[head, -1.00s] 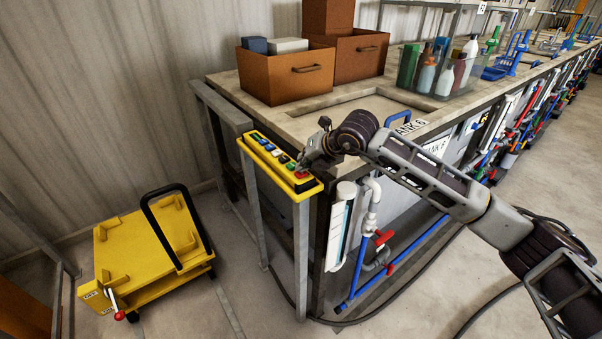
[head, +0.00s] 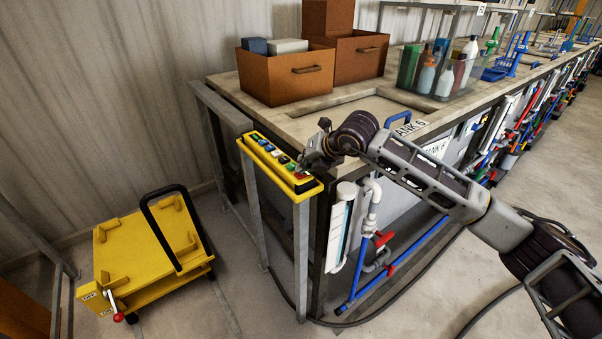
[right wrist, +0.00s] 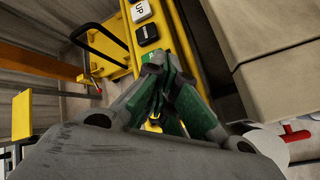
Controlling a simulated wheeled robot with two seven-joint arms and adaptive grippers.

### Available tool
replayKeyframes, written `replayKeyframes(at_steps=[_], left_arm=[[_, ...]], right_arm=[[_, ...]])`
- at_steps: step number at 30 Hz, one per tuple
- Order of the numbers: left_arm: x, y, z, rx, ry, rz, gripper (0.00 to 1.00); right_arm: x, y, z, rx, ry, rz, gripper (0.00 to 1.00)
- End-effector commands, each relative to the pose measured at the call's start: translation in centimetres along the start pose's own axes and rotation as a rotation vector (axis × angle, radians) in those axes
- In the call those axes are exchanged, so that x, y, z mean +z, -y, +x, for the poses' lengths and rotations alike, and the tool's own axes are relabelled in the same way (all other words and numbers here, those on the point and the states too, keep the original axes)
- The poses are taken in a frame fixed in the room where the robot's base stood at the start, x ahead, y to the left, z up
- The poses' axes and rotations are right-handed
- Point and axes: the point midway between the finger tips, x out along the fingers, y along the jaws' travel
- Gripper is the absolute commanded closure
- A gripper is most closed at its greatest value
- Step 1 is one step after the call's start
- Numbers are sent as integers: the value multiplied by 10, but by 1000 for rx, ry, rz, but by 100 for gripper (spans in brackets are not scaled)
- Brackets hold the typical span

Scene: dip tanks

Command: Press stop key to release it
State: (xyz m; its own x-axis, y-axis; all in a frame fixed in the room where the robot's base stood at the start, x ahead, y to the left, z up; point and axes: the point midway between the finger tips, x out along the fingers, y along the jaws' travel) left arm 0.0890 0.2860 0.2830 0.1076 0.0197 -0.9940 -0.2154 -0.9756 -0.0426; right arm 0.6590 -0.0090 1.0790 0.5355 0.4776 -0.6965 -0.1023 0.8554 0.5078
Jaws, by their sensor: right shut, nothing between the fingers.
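The yellow key panel (head: 250,152) runs along the near end of the tank bench, with several coloured keys in a row. A red key (head: 302,175), which looks like the stop key, is at its near end. My right gripper (head: 301,166) is shut and empty, its fingertips right at that end of the panel. I cannot tell whether they touch the red key. In the right wrist view the shut fingers (right wrist: 163,68) cover that part of the panel, so the stop key is hidden there. A white UP key (right wrist: 141,11) and a black key show beyond them. My left gripper is out of view.
The bench (head: 232,88) carries brown boxes (head: 284,84) and a clear bin of bottles (head: 436,82). Pipes with red handles (head: 384,238) are below my right arm.

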Motion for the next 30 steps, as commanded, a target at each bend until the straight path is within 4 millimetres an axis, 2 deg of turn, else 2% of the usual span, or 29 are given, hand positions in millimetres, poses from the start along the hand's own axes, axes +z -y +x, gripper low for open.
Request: replayKeyframes(at_steps=[30], left_arm=[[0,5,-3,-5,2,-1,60]], right_arm=[[11,-11,-14,0,1,0,100]])
